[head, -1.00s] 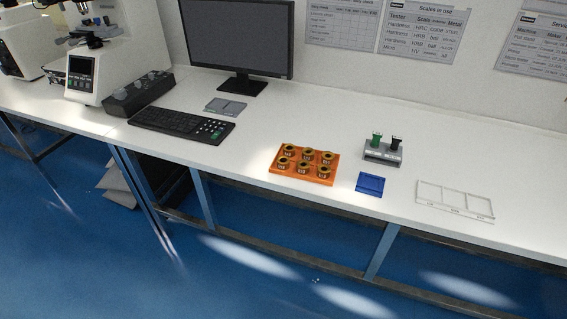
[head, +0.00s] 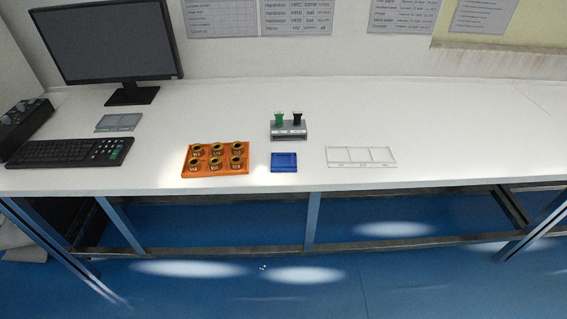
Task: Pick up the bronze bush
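Several small bronze-and-dark ring-shaped pieces, which look like bushes, stand in two rows in an orange tray (head: 215,173) near the bench's front edge. One bronze bush (head: 214,164) is in the middle of the front row. Each carries a small pale label too small to read, and I cannot tell which one the task means. Neither of my grippers shows in the head view.
A keyboard (head: 70,152), grey pad (head: 119,123) and monitor (head: 108,45) stand left. The bench's right side is clear.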

